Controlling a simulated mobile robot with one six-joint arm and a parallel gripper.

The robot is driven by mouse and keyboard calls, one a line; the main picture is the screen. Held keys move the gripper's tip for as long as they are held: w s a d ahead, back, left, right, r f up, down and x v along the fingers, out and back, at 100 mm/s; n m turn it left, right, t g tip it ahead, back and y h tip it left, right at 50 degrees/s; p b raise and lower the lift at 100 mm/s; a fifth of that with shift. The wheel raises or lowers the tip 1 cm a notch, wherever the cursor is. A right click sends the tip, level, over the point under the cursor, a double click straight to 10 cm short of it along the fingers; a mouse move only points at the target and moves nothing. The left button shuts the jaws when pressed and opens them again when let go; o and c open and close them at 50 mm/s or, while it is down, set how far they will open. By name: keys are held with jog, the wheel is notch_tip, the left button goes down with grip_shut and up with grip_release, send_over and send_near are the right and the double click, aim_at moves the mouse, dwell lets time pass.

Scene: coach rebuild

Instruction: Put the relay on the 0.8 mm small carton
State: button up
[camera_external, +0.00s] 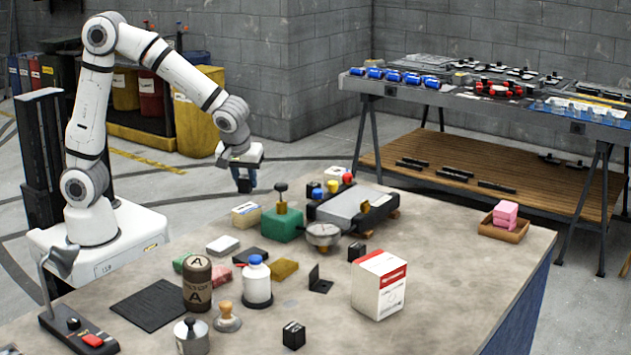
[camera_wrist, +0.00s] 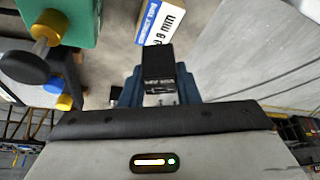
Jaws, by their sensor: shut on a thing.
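My gripper (camera_external: 246,180) is shut on the relay, a small black block (camera_wrist: 158,72) with pale lettering on its face. The relay hangs in the air between the blue fingers, above the far left part of the table. The small carton (camera_wrist: 160,22), white and tan with a blue band and "0.8 mm" print, lies just ahead of the relay in the wrist view, apart from it. In the external view the carton (camera_external: 246,213) sits on the table below and in front of my gripper. Its top looks bare.
A green block with a dark knob (camera_external: 282,222) stands right beside the carton. Other black blocks (camera_external: 293,335), bottles and a white-red box (camera_external: 379,284) crowd the table (camera_external: 450,265).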

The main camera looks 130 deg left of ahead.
aim_at(246, 192)
jog(key=shift+f, duration=2.15)
jog(key=shift+f, duration=0.2)
jog(key=o, duration=1)
jog(key=shift+c, duration=0.2)
jog(key=shift+r, duration=0.15)
jog(key=shift+r+p, duration=0.15)
jog(key=shift+p, duration=0.15)
jog(key=b+v, duration=0.1)
jog(key=v, duration=1.1)
jog(key=s+d+m+t+h, duration=0.2)
jog(key=s+d+m, duration=0.3)
jog(key=d+m, duration=0.6)
jog(key=s+d+f+m+t+h, duration=0.1)
jog(key=s+d+m, duration=0.3)
jog(key=d+m, duration=0.7)
jog(key=d+t+h, duration=0.1)
jog(key=d, duration=0.2)
jog(key=shift+s+f+m+t, duration=0.2)
jog(key=shift+s+m+t, duration=0.1)
jog(key=shift+s+t, duration=0.1)
